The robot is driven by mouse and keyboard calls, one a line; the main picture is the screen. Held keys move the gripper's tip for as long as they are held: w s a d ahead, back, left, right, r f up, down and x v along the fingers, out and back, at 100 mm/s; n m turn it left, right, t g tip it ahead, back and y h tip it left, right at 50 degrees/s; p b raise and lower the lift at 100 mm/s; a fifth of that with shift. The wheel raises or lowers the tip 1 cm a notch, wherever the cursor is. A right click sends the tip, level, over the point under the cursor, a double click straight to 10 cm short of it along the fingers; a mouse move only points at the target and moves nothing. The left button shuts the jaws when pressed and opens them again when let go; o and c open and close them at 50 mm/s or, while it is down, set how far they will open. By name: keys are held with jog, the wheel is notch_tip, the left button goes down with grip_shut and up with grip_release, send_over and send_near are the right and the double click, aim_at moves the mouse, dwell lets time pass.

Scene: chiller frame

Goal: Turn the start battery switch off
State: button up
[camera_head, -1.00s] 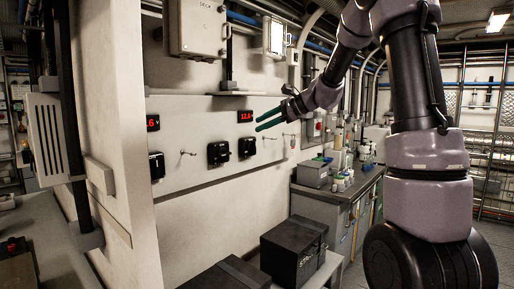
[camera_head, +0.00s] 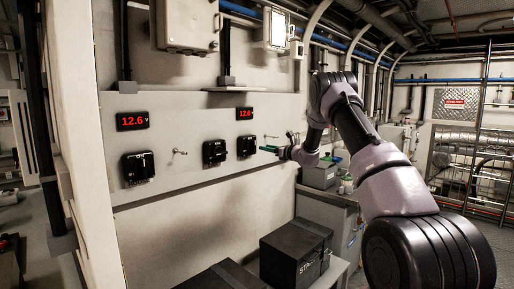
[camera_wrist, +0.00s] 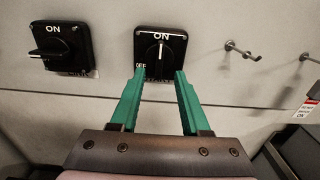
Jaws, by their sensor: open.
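My gripper (camera_head: 268,149) is open and empty, its green fingers pointing at the wall panel just right of the rightmost black rotary switch (camera_head: 246,146). In the wrist view my gripper (camera_wrist: 157,76) has its fingertips at the lower edge of a black switch (camera_wrist: 161,50), one on each side; contact cannot be told. This switch's pale-marked knob stands upright at ON, with OFF at its lower left. Its lower label is too blurred to read. A second switch (camera_wrist: 60,47) to its left has its knob lying horizontal; it also shows in the head view (camera_head: 214,152).
A third black switch (camera_head: 138,167) sits further left, under a red 12.6 display (camera_head: 132,121). A second display (camera_head: 244,113) is above the right switches. A metal hook (camera_wrist: 243,51) sticks out right of the switch. Black battery boxes (camera_head: 295,252) stand below the panel.

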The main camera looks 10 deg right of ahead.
aim_at(255, 145)
jog(key=x, duration=0.7)
grip_shut()
